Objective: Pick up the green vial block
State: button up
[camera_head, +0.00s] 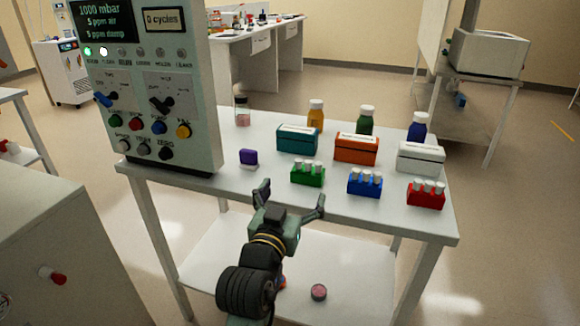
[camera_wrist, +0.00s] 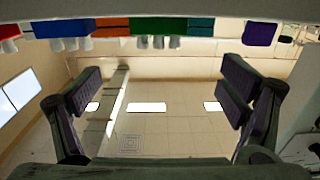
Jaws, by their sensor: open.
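The green vial block (camera_head: 307,176) stands upright on the white table near its front edge, with several white-capped vials in it. It also shows in the wrist view (camera_wrist: 158,26), upside down at the top edge. My gripper (camera_head: 291,196) is open and empty in front of the table's front edge, pointing towards the block and apart from it. In the wrist view my two fingers (camera_wrist: 160,90) are spread wide, with only floor and wall between them; the block lies above the gap.
A blue vial block (camera_head: 364,183) and a red one (camera_head: 425,195) stand to the right. A purple-topped item (camera_head: 248,157) stands to the left. Teal (camera_head: 297,139), orange (camera_head: 356,149) and white (camera_head: 421,157) boxes stand behind. A control panel (camera_head: 150,90) stands at the table's left end.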

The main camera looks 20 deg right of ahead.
aim_at(307, 168)
jog(key=x, duration=0.4)
jog(key=shift+w+d, duration=0.1)
jog(key=shift+d, duration=0.35)
jog(key=shift+f+p+x, duration=0.2)
jog(key=shift+p+x, duration=0.8)
jog(key=shift+x, duration=2.15)
jog(key=shift+w+a, duration=0.1)
jog(key=shift+a, duration=0.05)
jog(key=c, duration=1.5)
jog(key=shift+c, duration=0.2)
jog(key=shift+r, duration=0.15)
